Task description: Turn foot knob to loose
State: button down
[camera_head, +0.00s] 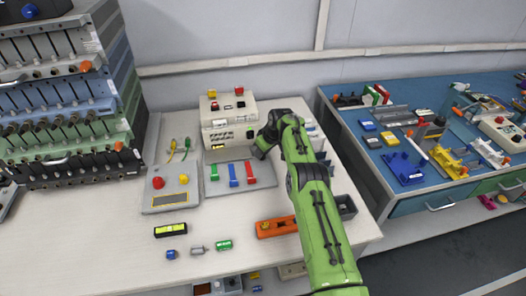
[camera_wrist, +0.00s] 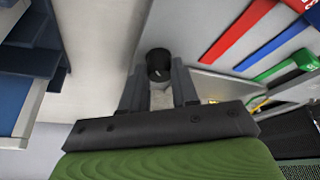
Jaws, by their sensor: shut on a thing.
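A short black round knob (camera_wrist: 160,62) with a small light mark on its top stands between the tips of my gripper (camera_wrist: 159,84) in the wrist view. My gripper is shut on the knob from both sides, and a pale part shows between the fingers below it. In the head view my gripper (camera_head: 262,147) is low at the front right corner of the white machine (camera_head: 222,120); the knob is hidden there by the gripper and arm.
A grey tray (camera_head: 212,187) with red, blue and green strips lies just left of my gripper. Blue-grey bins (camera_wrist: 28,55) stand close on the other side. A control box (camera_head: 160,199), an orange block (camera_head: 275,228) and small cells lie nearer.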

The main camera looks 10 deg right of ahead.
jog(key=c, duration=1.1)
grip_release()
jog(key=shift+r, duration=0.1)
jog(key=shift+d+r, duration=0.1)
jog(key=shift+r, duration=0.25)
jog(key=p+v, duration=0.2)
jog(key=v, duration=1.2)
jog(key=shift+s+r, duration=0.2)
jog(key=shift+r, duration=0.15)
